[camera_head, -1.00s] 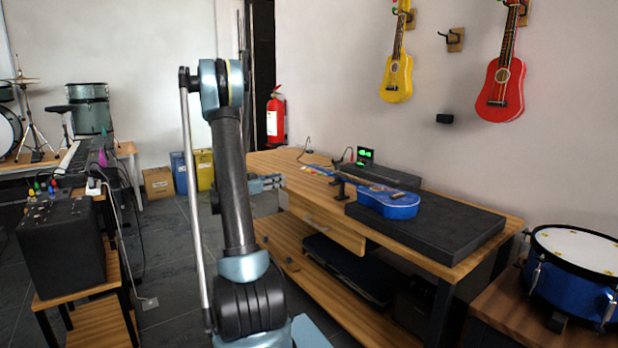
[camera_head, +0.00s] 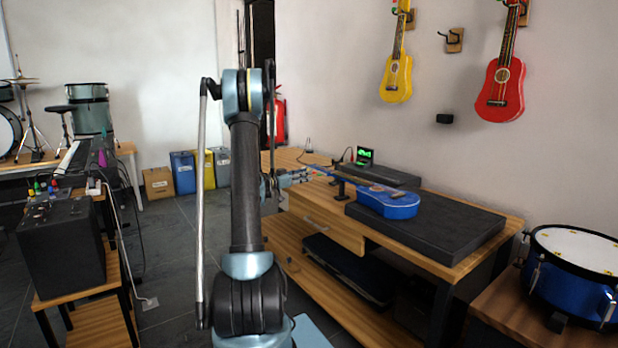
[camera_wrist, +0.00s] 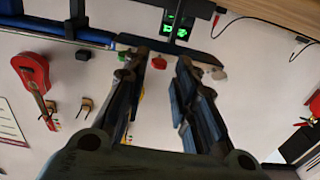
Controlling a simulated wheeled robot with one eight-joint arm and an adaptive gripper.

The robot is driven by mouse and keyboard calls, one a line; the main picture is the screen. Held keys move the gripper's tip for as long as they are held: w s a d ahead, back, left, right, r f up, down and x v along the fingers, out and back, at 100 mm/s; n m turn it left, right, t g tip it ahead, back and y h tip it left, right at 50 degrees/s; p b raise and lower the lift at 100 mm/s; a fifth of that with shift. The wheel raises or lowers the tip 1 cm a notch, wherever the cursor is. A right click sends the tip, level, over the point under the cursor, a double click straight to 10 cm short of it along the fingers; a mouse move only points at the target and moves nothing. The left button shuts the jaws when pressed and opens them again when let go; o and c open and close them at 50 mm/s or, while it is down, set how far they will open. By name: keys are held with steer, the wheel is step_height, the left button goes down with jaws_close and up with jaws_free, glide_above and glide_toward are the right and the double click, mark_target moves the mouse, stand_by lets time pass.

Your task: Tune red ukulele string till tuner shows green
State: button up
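A blue ukulele (camera_head: 392,203) lies on a black mat, its neck pointing left toward my gripper (camera_head: 288,180). In the wrist view, its dark headstock (camera_wrist: 200,51) crosses the top of the picture. A red tuning peg (camera_wrist: 159,62) shows between my gripper's fingers (camera_wrist: 161,64), with gaps on both sides. The fingers are open and appear empty. A pale peg (camera_wrist: 218,74) is to the right. The tuner (camera_head: 365,156) stands behind the ukulele with green lit marks; its green display also shows in the wrist view (camera_wrist: 176,27). The strings are too small to tell apart.
The wooden table (camera_head: 470,262) carries the black mat (camera_head: 440,238) and a dark case (camera_head: 375,174). A red ukulele (camera_head: 500,92) and a yellow one (camera_head: 397,78) hang on the wall. A blue drum (camera_head: 567,285) stands at right, a black speaker (camera_head: 68,250) at left.

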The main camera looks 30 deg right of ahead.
mark_target(313, 172)
steer(key=shift+w+d, duration=0.15)
steer(key=shift+d, duration=1.8)
jaws_close()
steer(key=shift+n, duration=0.3)
steer(key=shift+n, duration=0.5)
jaws_free()
steer(key=shift+a, duration=0.2)
